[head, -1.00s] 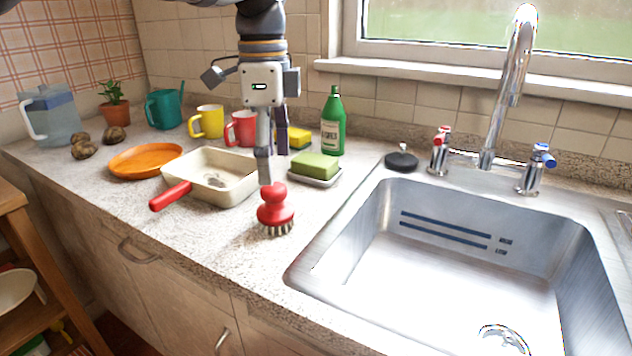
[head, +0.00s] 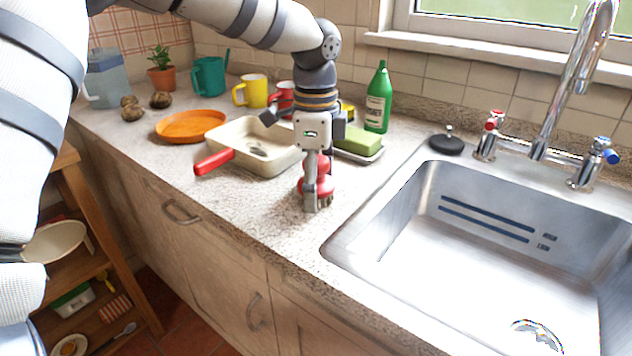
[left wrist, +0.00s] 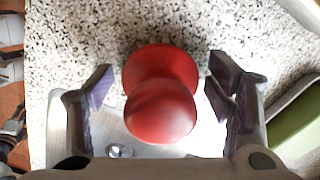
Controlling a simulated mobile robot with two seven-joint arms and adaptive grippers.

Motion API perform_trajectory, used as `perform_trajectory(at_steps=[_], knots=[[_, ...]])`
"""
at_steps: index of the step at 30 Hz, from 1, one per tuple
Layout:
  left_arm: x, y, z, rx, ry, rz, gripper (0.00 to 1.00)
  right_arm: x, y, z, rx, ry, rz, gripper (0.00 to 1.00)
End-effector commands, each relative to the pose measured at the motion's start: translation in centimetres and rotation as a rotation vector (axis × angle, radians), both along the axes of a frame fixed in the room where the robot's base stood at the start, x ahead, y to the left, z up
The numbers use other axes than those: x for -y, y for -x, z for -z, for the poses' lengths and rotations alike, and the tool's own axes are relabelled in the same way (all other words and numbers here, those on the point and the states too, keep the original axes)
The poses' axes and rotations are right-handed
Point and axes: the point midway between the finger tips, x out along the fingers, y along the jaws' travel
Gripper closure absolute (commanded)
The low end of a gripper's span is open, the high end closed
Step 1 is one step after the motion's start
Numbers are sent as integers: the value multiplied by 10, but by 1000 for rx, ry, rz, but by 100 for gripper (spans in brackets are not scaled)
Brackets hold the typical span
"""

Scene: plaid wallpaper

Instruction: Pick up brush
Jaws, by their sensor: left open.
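The brush (head: 325,181) has a red knobbed handle and dark bristles. It stands bristles down on the speckled counter, left of the sink, partly hidden by my left gripper (head: 312,203). In the left wrist view the red brush (left wrist: 160,105) is between the two fingers of my left gripper (left wrist: 158,88), with a gap on each side. The left gripper is open and holds nothing. My right gripper is in neither view.
A cream baking dish (head: 270,163) with a red handle is close on the left. A green soap bar (head: 357,139) on a dish and a green bottle (head: 378,100) stand behind. The steel sink (head: 400,190) is on the right.

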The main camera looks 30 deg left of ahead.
Motion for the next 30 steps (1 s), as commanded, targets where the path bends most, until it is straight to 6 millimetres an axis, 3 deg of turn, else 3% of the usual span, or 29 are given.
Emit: perform_trajectory(at_steps=[1,8,20,24,30], knots=[[0,0,0,0,0,0,26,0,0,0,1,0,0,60],[0,0,0,0,0,0,78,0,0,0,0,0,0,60],[0,0,-9,1,0,-2,79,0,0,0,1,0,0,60],[1,0,-37,4,0,-1,79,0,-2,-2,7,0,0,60],[22,44,-97,16,0,2,79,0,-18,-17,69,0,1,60]])
